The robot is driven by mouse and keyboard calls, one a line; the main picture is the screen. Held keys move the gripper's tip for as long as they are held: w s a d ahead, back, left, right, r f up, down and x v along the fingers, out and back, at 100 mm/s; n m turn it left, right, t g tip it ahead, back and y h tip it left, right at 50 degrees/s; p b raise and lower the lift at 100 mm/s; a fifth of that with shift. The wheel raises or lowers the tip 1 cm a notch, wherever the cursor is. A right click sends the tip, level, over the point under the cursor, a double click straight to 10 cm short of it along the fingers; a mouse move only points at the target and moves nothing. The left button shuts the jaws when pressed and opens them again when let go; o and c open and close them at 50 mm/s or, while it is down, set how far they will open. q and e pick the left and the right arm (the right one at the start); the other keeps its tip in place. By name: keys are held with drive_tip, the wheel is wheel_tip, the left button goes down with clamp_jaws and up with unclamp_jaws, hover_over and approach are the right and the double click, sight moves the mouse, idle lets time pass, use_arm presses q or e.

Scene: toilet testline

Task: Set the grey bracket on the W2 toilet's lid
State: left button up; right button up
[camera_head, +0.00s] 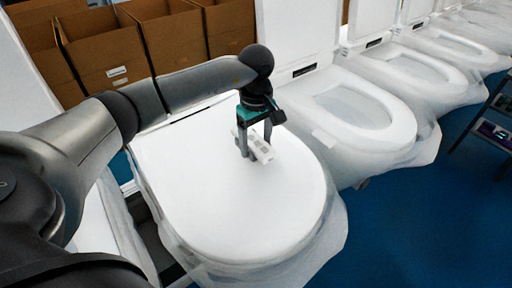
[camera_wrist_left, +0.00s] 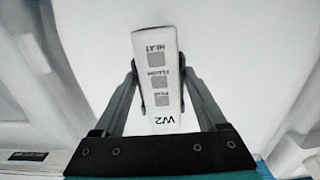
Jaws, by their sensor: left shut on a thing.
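My left gripper (camera_head: 256,145) is over the upper middle of a closed white toilet lid (camera_head: 235,205). It is shut on a slim white panel (camera_head: 262,150). In the left wrist view the panel (camera_wrist_left: 155,45) lies lengthwise between the two fingers (camera_wrist_left: 160,88), one pressing on each side. The panel bears the letters W2, the word HEAT and several grey squares. The panel is at or just above the lid; I cannot tell if it touches. I make out no separate grey bracket. My right gripper is not in view.
To the right stands a row of toilets with open lids, the nearest having a white seat (camera_head: 350,112). Cardboard boxes (camera_head: 105,62) stand behind on the left. A dark rack (camera_head: 490,130) is at the right edge. Blue floor (camera_head: 420,230) is clear at the lower right.

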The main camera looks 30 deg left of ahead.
use_arm(q)
drive_tip(key=shift+f, duration=1.2)
drive_tip(key=shift+f, duration=0.2)
drive_tip(key=o, duration=1.3)
drive_tip(key=shift+r, duration=0.1)
wheel_tip(320, 180, up, 12)
drive_tip(key=shift+r, duration=0.15)
